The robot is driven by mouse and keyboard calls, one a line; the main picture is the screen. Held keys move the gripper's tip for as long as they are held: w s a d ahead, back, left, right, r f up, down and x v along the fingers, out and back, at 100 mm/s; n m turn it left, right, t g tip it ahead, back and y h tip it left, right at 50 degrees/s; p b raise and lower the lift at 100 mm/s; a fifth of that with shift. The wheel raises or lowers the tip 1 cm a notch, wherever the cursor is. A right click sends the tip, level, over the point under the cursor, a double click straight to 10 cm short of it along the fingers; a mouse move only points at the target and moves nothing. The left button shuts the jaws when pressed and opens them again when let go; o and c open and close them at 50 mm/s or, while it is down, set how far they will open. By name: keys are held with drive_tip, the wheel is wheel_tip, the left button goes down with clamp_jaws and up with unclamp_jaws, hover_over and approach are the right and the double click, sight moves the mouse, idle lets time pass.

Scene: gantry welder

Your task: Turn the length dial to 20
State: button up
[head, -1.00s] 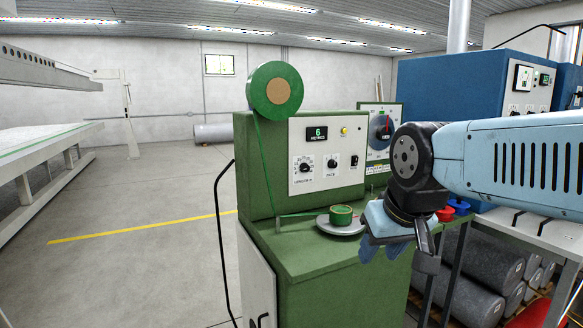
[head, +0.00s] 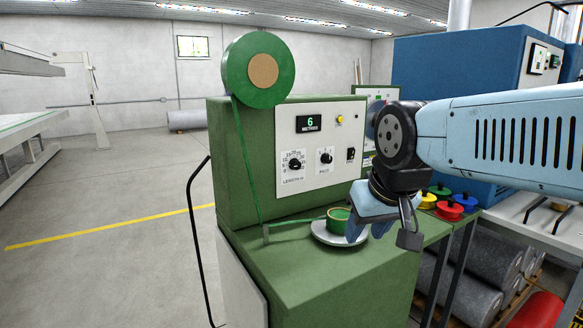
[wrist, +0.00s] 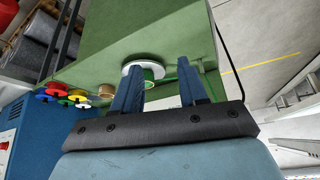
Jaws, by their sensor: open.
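The length dial (head: 295,163) is a black round knob on the white front panel (head: 306,183) of the green machine, with numbers around it and a label below. Its exact setting is too small to read. A display (head: 309,123) above it reads 6 metres. My gripper (head: 368,224) hangs to the right of and below the dial, apart from it, in front of the small green tape roll (head: 338,219) on a pale round plate. In the wrist view my gripper (wrist: 158,70) is open, with nothing held between its blue fingers. The dial does not show there.
A pace knob (head: 326,157) and a black switch (head: 351,154) sit right of the dial. A large green reel (head: 285,88) stands on top, its tape running down the machine's left side. Coloured spools (head: 450,211) lie to the right. The floor at left is open.

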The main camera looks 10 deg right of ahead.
drive_tip(key=shift+o, duration=1.4)
drive_tip(key=shift+w+d, duration=0.1)
drive_tip(key=shift+w, duration=0.25)
drive_tip(key=shift+o, duration=0.5)
drive_tip(key=w+d+t, duration=0.3)
drive_tip(key=w, duration=0.7)
drive_tip(key=w+d+n+t+h, duration=0.1)
drive_tip(key=w+d+t, duration=0.1)
drive_tip(key=w, duration=0.9)
drive_tip(key=shift+d+r+t, duration=0.15)
drive_tip(key=shift+d+t, duration=0.25)
drive_tip(key=shift+t, duration=0.1)
drive_tip(key=n+t+y, duration=0.4)
drive_tip(key=t+y, duration=0.2)
drive_tip(key=y, duration=0.1)
approach(298, 165)
drive_tip(key=x, duration=0.8)
drive_tip(key=shift+w+a, duration=0.2)
drive_tip(key=shift+w, duration=0.1)
drive_tip(key=shift+c, duration=0.3)
